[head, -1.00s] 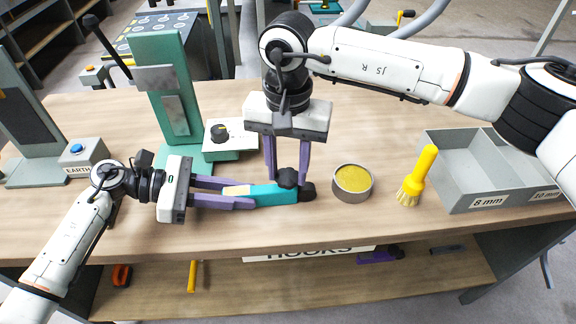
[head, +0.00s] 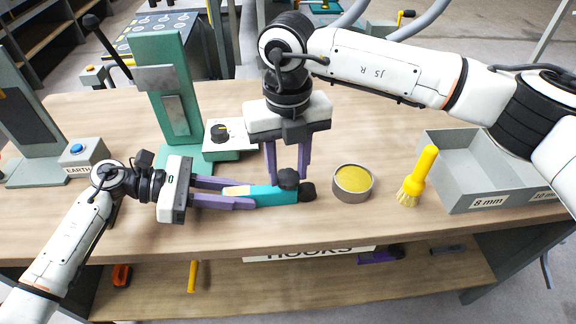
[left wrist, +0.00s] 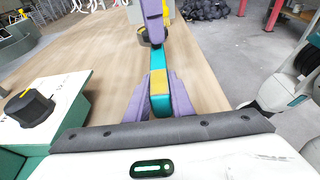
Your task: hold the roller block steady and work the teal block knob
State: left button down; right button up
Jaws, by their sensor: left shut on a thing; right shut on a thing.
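The roller block is a teal bar (head: 270,194) with a pale yellow end (head: 236,190), lying lengthwise above the front part of the bench. Its black knob (head: 289,178) and a dark roller-like end (head: 307,191) are at its right. My left gripper (head: 247,194) is shut on the block from the left, purple fingers along its two sides. My right gripper (head: 287,177) reaches down from above, its fingers shut around the knob end. In the left wrist view the teal bar (left wrist: 160,62) runs away between my left fingers; a right finger partly hides the knob end.
A round tin with yellow contents (head: 353,180) stands close right of the block. Further right are a yellow brush (head: 418,177) and a grey bin (head: 462,195). A green press stand (head: 165,90) and a dial box (head: 225,139) stand behind. The bench front is clear.

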pick_arm(q)
jog(key=shift+a+f, duration=0.2)
jog(key=shift+f, duration=0.15)
pick_arm(e)
jog(key=m, duration=0.5)
jog(key=shift+s+f, duration=0.1)
jog(key=m, duration=0.3)
jog(key=o, duration=1.3)
jog(key=shift+m, duration=0.4)
jog(key=shift+r, duration=0.25)
pick_arm(q)
jog(key=shift+s+d, duration=0.1)
pick_arm(e)
notch_tip(320, 180, up, 12)
jog(key=shift+f, duration=0.15)
